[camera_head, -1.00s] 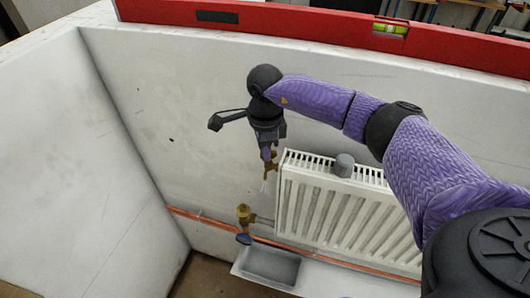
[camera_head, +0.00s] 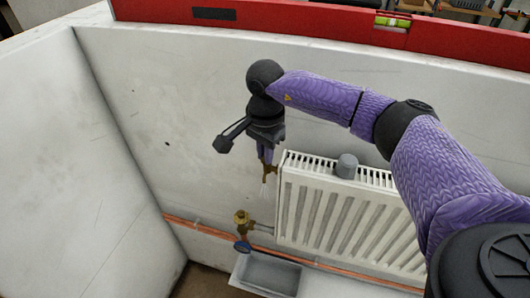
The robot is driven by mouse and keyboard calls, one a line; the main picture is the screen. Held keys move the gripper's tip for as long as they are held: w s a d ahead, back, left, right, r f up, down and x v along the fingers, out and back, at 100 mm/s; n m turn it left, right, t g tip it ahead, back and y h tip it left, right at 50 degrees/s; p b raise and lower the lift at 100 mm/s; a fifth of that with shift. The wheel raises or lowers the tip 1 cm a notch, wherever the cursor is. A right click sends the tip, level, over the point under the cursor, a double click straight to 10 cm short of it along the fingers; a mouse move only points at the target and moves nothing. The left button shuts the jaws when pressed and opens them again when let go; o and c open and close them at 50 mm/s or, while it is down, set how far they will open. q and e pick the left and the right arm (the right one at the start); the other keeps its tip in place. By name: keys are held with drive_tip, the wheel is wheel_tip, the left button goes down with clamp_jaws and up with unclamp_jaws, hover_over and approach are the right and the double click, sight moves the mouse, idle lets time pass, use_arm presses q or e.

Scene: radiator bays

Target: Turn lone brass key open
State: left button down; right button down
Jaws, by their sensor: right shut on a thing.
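My right gripper (camera_head: 266,160) hangs fingers down at the upper left end of the white radiator (camera_head: 347,215). It is shut on the brass key (camera_head: 269,173), which shows just below the fingertips beside the radiator's top corner. The fingers hide part of the key. A faint whitish streak, perhaps spray, shows just below it. My left gripper is not in view.
A brass valve (camera_head: 242,217) with a blue handle (camera_head: 242,246) sits at the radiator's lower left, by a copper pipe (camera_head: 205,229). A grey tray (camera_head: 239,270) lies below. A red spirit level (camera_head: 290,20) rests along the wall top. A grey knob (camera_head: 347,166) stands on the radiator.

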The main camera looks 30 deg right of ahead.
idle(0.5)
drive_tip(key=c, duration=0.7)
unclamp_jaws()
drive_tip(key=shift+c, duration=0.2)
wheel_tip(320, 180, up, 10)
